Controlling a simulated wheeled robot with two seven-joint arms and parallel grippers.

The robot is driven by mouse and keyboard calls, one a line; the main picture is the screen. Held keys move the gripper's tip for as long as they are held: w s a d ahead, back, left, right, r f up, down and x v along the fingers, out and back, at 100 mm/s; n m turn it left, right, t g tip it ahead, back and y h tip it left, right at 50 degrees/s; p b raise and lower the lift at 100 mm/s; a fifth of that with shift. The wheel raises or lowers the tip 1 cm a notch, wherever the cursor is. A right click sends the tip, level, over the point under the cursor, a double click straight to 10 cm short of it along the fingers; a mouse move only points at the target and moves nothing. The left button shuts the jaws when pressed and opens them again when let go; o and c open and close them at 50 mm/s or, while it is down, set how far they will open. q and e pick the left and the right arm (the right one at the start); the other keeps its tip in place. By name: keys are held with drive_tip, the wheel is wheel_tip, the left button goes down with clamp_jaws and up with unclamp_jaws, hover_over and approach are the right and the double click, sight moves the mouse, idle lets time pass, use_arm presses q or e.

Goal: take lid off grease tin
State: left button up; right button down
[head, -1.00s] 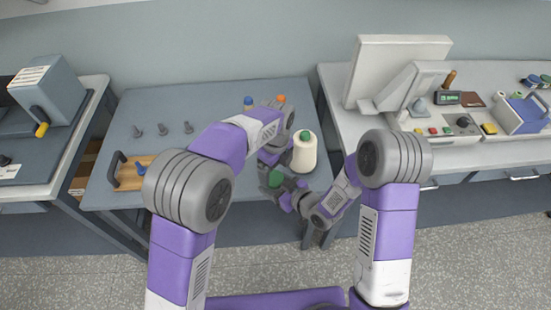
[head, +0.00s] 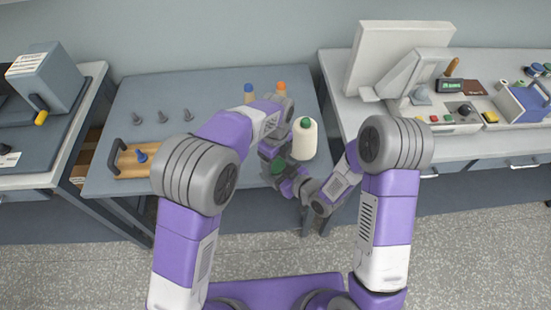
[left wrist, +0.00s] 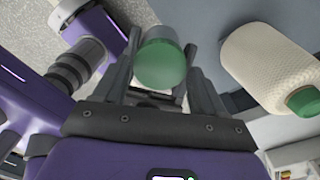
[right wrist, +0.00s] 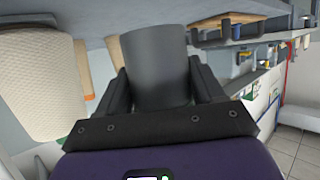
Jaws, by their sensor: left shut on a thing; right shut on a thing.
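The grease tin is a dark grey cylinder (right wrist: 157,70) between the fingers of my right gripper (right wrist: 160,95), which is shut on it. Its green lid (left wrist: 162,64) is between the fingers of my left gripper (left wrist: 165,90), which is shut on it. In the head view the green lid (head: 279,167) shows as a small patch between the two grippers, near the table's front edge. I cannot tell whether lid and tin still touch.
A cream thread cone (head: 304,141) with a green tip stands close right of the grippers. Bobbins with a blue top (head: 249,89) and an orange top (head: 281,87) stand behind. A wooden tray (head: 130,171) and several grey pegs are at left; the table's middle is clear.

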use_arm(q)
drive_tip(key=n, duration=0.6)
drive_tip(key=shift+w+d+r, duration=0.15)
drive_tip(key=shift+w+d, duration=0.05)
drive_tip(key=shift+d, duration=0.05)
drive_tip(key=o, duration=1.1)
drive_tip(key=shift+c, duration=0.2)
drive_tip(key=shift+o, duration=0.4)
drive_tip(key=shift+s+a, duration=0.1)
drive_tip(key=shift+a, duration=0.05)
